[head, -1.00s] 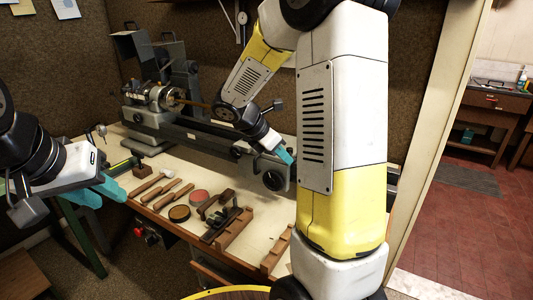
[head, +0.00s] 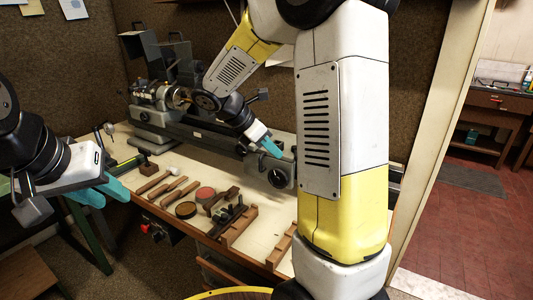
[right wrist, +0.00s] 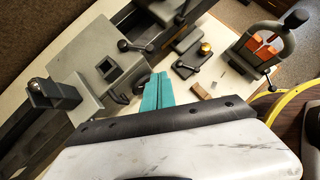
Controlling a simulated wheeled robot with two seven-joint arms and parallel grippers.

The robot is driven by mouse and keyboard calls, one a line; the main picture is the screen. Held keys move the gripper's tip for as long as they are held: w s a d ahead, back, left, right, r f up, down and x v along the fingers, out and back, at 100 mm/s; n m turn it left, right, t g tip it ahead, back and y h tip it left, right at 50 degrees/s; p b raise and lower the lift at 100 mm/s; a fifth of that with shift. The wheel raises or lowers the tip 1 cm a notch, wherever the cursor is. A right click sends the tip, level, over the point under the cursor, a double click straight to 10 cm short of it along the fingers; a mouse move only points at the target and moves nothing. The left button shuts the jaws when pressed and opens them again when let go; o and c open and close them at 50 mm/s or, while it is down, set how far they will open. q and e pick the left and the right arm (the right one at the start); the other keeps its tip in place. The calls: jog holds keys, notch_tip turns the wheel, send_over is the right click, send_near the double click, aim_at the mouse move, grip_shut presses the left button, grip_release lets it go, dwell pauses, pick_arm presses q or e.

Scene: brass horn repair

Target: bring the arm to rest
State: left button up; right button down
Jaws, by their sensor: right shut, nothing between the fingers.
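My right arm crosses the head view, and its gripper (head: 267,143) with teal fingers is beside the grey lathe (head: 205,128) on the workbench. In the right wrist view the fingers (right wrist: 157,92) lie together, shut and empty, above the bench and next to a grey lathe part (right wrist: 95,70). I cannot tell how far above the bench they are. My left gripper (head: 105,193) is at the left, off the front edge of the bench, with its teal fingers apart and nothing seen between them.
A vise with orange jaws (right wrist: 264,45) shows in the right wrist view. Open floor (head: 445,235) lies right.

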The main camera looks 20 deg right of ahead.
jog(key=s+v, duration=0.1)
jog(key=v, duration=0.6)
jog(key=s+a+m+t+y, duration=0.2)
jog(key=s+m+y, duration=0.3)
jog(key=s+m, duration=0.3)
jog(key=s+a+r+m+t+y, duration=0.1)
jog(key=s+a+m+t+y, duration=0.1)
jog(key=s+m+y, duration=0.3)
jog(key=s+m, duration=0.3)
jog(key=m, duration=0.3)
jog(key=shift+s+r+t, duration=0.15)
jog(key=shift+s+t, duration=0.25)
